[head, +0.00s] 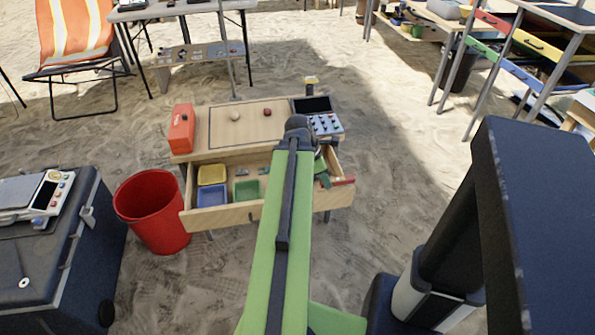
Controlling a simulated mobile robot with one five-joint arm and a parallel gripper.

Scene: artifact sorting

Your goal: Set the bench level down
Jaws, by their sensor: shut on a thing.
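My green arm reaches over the wooden table (223,153) and its open drawer. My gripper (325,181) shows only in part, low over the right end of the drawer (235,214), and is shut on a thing. A narrow red piece (343,181) shows just right of it, at the drawer's right edge. It may be part of the bench level, but I cannot tell. The fingertips and most of the held thing are hidden or too small to make out.
The drawer holds a yellow tray (211,174), a blue tray (212,195) and a green tray (247,190). On the tabletop are a red-orange box (181,129), two small round objects and a control panel (325,124). A red bucket (152,210) stands left.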

